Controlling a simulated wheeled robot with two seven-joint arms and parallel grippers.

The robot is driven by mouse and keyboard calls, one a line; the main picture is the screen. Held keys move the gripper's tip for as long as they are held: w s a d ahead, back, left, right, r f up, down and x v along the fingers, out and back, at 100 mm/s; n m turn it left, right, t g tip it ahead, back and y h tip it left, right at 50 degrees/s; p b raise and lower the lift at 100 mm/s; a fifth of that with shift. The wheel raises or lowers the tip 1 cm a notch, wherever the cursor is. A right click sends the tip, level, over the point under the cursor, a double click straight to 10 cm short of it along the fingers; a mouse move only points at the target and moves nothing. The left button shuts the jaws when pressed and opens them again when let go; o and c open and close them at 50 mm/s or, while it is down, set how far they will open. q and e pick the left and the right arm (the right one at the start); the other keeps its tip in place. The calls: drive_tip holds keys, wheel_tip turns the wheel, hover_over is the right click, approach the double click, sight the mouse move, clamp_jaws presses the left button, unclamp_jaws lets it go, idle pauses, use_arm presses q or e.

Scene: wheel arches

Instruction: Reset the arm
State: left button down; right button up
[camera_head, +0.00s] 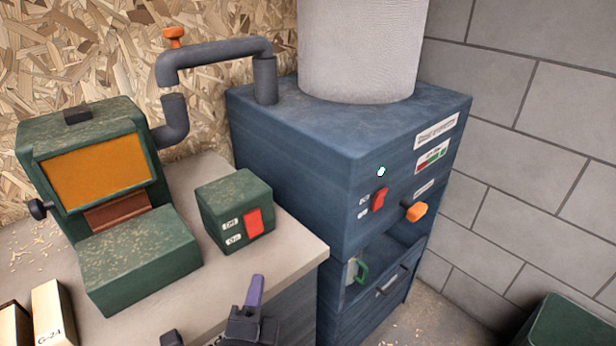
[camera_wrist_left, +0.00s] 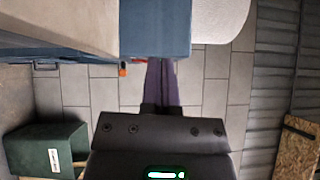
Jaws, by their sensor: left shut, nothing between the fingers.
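My left gripper (camera_head: 255,290) comes in at the bottom middle of the head view, in front of the bench's right edge. Its purple fingers point up and are together, with nothing between them. In the left wrist view the same purple fingers (camera_wrist_left: 161,82) lie side by side, touching nothing that I can see. My right gripper is in neither view.
A blue cabinet (camera_head: 290,150) with a red switch (camera_head: 379,199) and an orange knob (camera_head: 416,212) stands right of the bench (camera_head: 300,243). A green machine (camera_head: 140,258) and a green switch box (camera_head: 222,203) sit on the bench. A green bin (camera_head: 568,325) is at lower right.

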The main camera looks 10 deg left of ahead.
use_arm(q)
drive_tip(key=s+d+f+n+g+h, duration=0.1)
drive_tip(key=s+f+n+g, duration=0.2)
drive_tip(key=f, duration=0.8)
drive_tip(key=s+d+f+n+g+h, duration=0.1)
drive_tip(key=s+f+g, duration=0.25)
drive_tip(key=f, duration=0.75)
drive_tip(key=s+a+f+n+g, duration=0.35)
drive_tip(key=s+f+g, duration=0.25)
drive_tip(key=s+f, duration=0.6)
drive_tip(key=s+a+f+n+g, duration=0.3)
drive_tip(key=s, duration=0.6)
drive_tip(key=s+a+f+n+g, duration=0.3)
drive_tip(key=s+n, duration=0.1)
drive_tip(key=s, duration=0.6)
drive_tip(key=shift+s+a+y, duration=0.15)
drive_tip(key=shift+s+y, duration=0.05)
drive_tip(key=shift+y, duration=0.2)
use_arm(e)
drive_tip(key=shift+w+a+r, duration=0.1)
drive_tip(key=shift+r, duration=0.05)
use_arm(q)
drive_tip(key=shift+g, duration=0.25)
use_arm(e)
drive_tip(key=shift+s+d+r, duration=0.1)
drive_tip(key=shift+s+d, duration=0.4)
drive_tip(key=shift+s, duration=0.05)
